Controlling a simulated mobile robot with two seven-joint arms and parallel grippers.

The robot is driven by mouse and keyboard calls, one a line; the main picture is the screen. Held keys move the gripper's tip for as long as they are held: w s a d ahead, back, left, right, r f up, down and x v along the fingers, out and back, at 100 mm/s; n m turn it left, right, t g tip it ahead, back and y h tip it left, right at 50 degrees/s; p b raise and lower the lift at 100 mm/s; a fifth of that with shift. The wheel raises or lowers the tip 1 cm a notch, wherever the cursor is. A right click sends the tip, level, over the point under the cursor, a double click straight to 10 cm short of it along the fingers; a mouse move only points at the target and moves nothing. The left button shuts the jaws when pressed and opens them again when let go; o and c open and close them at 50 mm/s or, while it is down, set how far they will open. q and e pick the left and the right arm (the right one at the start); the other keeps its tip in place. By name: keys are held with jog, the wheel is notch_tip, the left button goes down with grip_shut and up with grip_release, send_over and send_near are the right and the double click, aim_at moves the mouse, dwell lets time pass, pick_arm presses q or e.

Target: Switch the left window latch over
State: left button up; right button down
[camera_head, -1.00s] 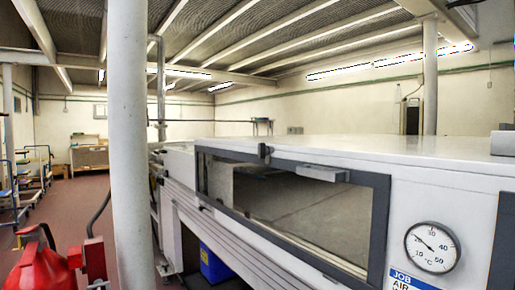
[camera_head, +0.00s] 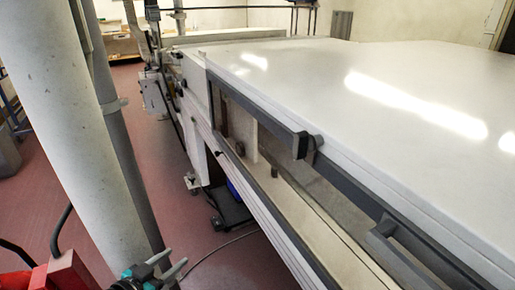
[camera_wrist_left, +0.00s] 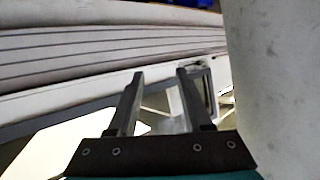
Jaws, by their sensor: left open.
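The left window latch (camera_head: 309,148) is a small dark piece on the top rail of the grey window frame (camera_head: 262,117) on the white tunnel housing. It sits near the middle of the head view. My left gripper (camera_head: 173,262) is at the bottom of that view, empty and apart from the latch, lower and to its left. In the left wrist view its two fingers (camera_wrist_left: 160,75) stand apart with nothing between them. I cannot make out the latch in that view. My right gripper is in neither view.
A thick white pillar (camera_head: 65,120) stands left of the housing, close to my left gripper; it also fills the right of the wrist view (camera_wrist_left: 280,80). A grey handle (camera_head: 395,250) juts from the window's front. A red object (camera_head: 80,255) is at the lower left.

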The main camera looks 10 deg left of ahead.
pick_arm(q)
jog(key=w+d+r+m+t+h+p, duration=0.1)
jog(key=d+r+h+p, duration=0.15)
jog(key=r, duration=0.55)
jog(key=d+r+m+h+p, duration=0.1)
jog(key=d+r+h+p, duration=0.15)
jog(key=r, duration=0.65)
jog(key=s+d+r+m+g+h+p, duration=0.25)
jog(key=d+r, duration=0.25)
jog(key=r, duration=0.4)
jog(key=s+d+r+m+g+h+p, duration=0.1)
jog(key=s+d+r+m+h+p, duration=0.1)
jog(key=s+d+r+h, duration=0.45)
jog(key=y, duration=0.3)
send_near(295, 144)
jog(key=p+x, duration=0.2)
jog(key=x, duration=0.7)
jog(key=shift+w+d+p, duration=0.1)
jog(key=shift+d+p, duration=0.1)
jog(key=shift+p, duration=0.15)
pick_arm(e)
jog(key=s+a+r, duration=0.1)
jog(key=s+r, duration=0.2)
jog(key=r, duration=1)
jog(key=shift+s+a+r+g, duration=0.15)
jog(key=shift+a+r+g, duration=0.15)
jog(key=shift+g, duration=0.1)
pick_arm(q)
grip_shut()
